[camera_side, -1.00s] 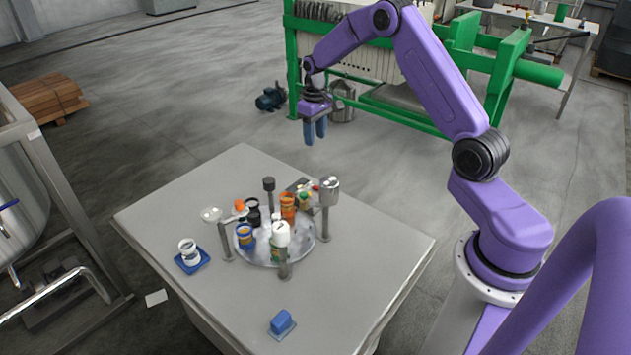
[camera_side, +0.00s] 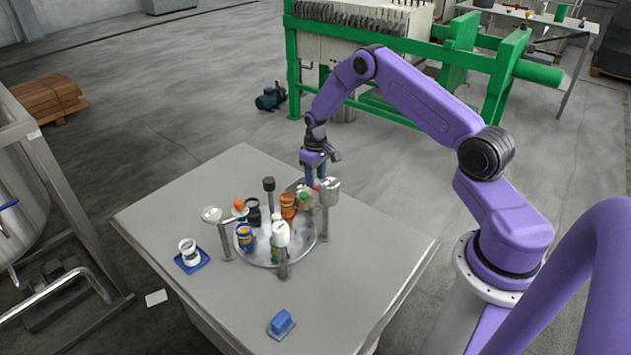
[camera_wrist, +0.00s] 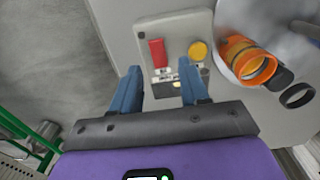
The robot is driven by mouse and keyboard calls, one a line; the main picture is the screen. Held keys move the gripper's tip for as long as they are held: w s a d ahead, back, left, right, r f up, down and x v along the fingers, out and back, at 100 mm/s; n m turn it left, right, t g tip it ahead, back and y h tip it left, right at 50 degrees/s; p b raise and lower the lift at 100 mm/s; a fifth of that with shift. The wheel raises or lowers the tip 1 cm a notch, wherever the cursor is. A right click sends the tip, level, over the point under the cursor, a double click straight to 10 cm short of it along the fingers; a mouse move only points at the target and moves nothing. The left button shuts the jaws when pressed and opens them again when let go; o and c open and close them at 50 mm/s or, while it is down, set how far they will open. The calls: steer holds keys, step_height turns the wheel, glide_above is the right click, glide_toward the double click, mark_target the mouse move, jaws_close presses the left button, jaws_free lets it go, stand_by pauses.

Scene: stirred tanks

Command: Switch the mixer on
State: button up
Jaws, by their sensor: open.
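A grey control box (camera_wrist: 175,28) lies on the table and carries a red switch (camera_wrist: 157,53) and a round yellow button (camera_wrist: 197,50). A small dark-and-white part sits lower on it, partly hidden by a finger. In the side view the box (camera_side: 295,187) is partly hidden behind posts and jars. My gripper (camera_wrist: 160,80) is open, its blue fingers apart over the near edge of the box, with the red switch beyond the gap between them. In the side view my gripper (camera_side: 318,172) points down at the table's far side. It holds nothing.
A round metal tray (camera_side: 262,258) holds several jars, including an orange one (camera_wrist: 247,62), close right of the fingers in the wrist view. Metal posts (camera_side: 325,222) stand around it. A blue block (camera_side: 281,322) lies on clear table at the front.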

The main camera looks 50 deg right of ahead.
steer(key=shift+f, duration=1.1)
